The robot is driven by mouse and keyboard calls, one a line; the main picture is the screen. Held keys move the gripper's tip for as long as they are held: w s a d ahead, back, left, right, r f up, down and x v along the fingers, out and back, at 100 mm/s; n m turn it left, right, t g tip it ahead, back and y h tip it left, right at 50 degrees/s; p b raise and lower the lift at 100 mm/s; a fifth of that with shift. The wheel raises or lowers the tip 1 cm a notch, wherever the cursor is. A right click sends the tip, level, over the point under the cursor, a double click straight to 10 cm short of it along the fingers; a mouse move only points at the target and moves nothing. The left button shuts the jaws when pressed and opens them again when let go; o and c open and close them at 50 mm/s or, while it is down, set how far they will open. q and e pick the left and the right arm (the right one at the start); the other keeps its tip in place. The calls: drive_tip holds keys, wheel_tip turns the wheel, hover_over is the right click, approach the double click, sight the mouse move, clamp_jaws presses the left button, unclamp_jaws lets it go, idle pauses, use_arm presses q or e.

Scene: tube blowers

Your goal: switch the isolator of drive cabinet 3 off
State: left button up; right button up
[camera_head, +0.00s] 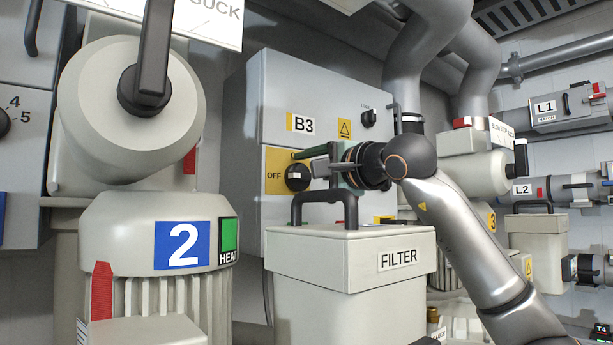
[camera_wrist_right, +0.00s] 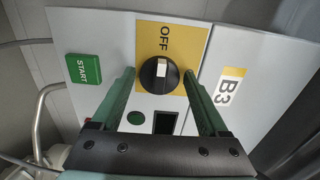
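Drive cabinet 3 (camera_head: 352,100) is the grey box marked B3, mid-view in the head view. Its isolator is a round black knob (camera_head: 298,178) on a yellow plate with OFF printed to its left. In the right wrist view the knob (camera_wrist_right: 160,75) shows a white mark on the side toward the word OFF. My right gripper (camera_head: 314,168) is at the knob, coming from the right. In the right wrist view its two green fingers (camera_wrist_right: 159,76) are spread, one either side of the knob, with gaps visible. Contact cannot be told. My left gripper is not in view.
A filter box (camera_head: 350,262) with a black handle (camera_head: 325,205) stands just below my right gripper. A large motor marked 2 (camera_head: 150,250) is at the left. A green START button (camera_wrist_right: 84,69) and the B3 label (camera_wrist_right: 227,93) flank the yellow plate.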

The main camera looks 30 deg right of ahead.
drive_tip(key=shift+o, duration=1.3)
drive_tip(key=s+d+b, duration=0.1)
drive_tip(key=s+b, duration=0.2)
drive_tip(key=s, duration=0.9)
drive_tip(key=shift+s, duration=0.25)
